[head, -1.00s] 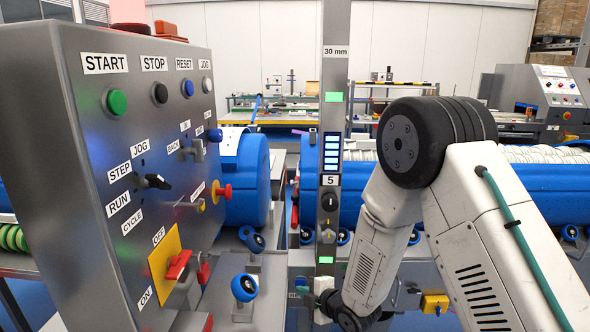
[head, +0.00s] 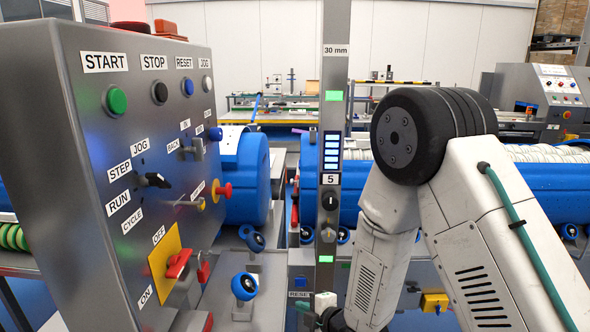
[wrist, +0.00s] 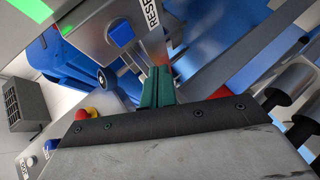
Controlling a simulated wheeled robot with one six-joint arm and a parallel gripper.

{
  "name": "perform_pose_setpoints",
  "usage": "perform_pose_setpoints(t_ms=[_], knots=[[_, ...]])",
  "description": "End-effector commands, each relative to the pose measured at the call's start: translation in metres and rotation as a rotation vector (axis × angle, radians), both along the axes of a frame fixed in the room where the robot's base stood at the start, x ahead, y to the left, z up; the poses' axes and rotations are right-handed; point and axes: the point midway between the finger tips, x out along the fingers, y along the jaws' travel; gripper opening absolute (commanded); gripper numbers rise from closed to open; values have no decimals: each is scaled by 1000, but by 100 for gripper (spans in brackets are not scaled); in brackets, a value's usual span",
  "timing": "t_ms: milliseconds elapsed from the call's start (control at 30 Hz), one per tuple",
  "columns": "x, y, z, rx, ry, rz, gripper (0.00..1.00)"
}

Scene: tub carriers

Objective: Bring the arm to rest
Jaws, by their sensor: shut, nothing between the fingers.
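My gripper shows in the wrist view as two dark green fingers (wrist: 157,82) pressed together with nothing between them. Ahead of the fingers is a grey panel with a blue square button (wrist: 121,32) and a RESET label (wrist: 152,14). The fingertips look apart from the button, though the exact gap cannot be told. In the head view my arm bends down from its black elbow joint, and its lower end is near the foot of the grey post (head: 332,120). My gripper is mostly hidden there, at the bottom of the picture.
A control box (head: 85,220) with several buttons, knobs and a red switch stands close at left. Blue drums (head: 245,180) lie behind it and behind the post. A yellow box (head: 434,303) is low at right. In the wrist view, a red-topped button (wrist: 82,114) sits at left.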

Motion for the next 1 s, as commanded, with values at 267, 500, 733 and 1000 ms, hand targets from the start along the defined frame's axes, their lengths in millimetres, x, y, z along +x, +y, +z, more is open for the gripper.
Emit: perform_pose_setpoints(t_ms=[267, 500, 733, 1000], knots=[[0, 0, 0, 0, 0, 0, 0], [0, 0, 0, 1, 1, -1, 0], [-17, -16, -37, -11, 252, -103, 0], [-65, -82, -41, -89, 747, -499, 0]])
